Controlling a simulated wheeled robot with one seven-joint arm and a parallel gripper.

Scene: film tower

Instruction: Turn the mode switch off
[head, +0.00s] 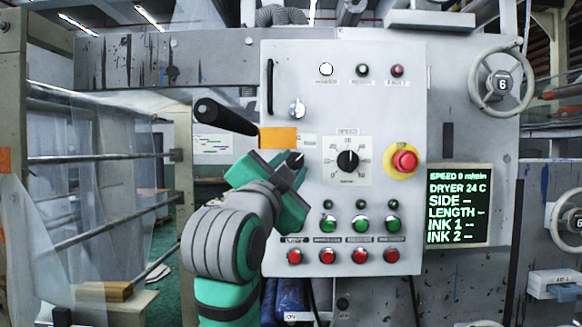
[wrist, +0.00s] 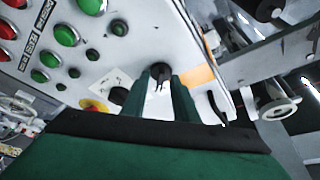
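The mode switch is a small black knob (head: 295,160) on the grey control panel (head: 410,120), below an orange plate and left of the speed dial. In the head view my gripper (head: 292,165) is in front of it and partly hides it. In the wrist view the knob (wrist: 159,70) sits between the tips of my gripper's two green fingers (wrist: 161,85). The fingers stand apart, one on each side of the knob. I cannot tell whether they touch it. The knob's setting is not readable.
The speed dial (head: 347,161) and a red stop button (head: 404,161) on a yellow ring are to the right. Green (head: 362,223) and red buttons (head: 327,256) are below. A black lever (head: 225,117) sticks out at the upper left. A dark display (head: 459,205) shows speed 0.

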